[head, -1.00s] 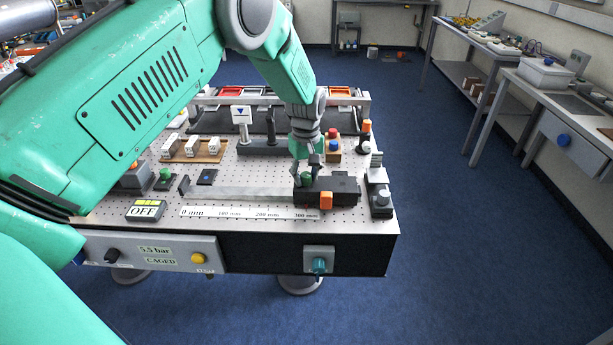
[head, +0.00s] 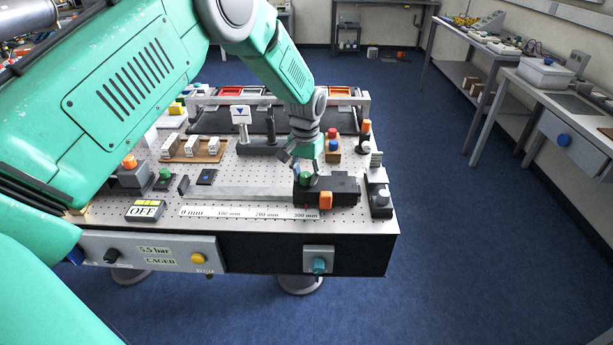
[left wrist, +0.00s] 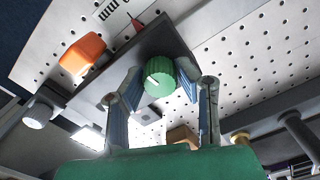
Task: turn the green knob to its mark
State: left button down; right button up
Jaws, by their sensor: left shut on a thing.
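The green knob (head: 305,178) stands upright on a black block (head: 342,188) at the front right of the pegboard table. In the left wrist view the knob (left wrist: 160,76) has a ribbed side and a white pointer line on its top. My left gripper (head: 301,167) reaches down to it from above and behind. In the wrist view its two blue-padded fingers (left wrist: 153,82) are shut on the knob, one on each side. I cannot make out the knob's mark. My right gripper is not in view.
An orange block (head: 326,200) sits at the front of the black block. A grey knob on a dark stand (head: 382,197) is close on the right. A printed millimetre scale (head: 250,213) lies in front. A red-and-blue-button box (head: 333,147) stands behind.

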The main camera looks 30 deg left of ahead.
aim_at(306, 173)
pick_arm(q)
jog(key=shift+w+a+r+m, duration=0.1)
jog(key=shift+w+r+m, duration=0.15)
jog(key=shift+m, duration=0.65)
jog(key=c, duration=1.2)
grip_release()
jog(key=shift+s, duration=0.1)
jog(key=shift+f, duration=0.1)
notch_tip(306, 173, up, 12)
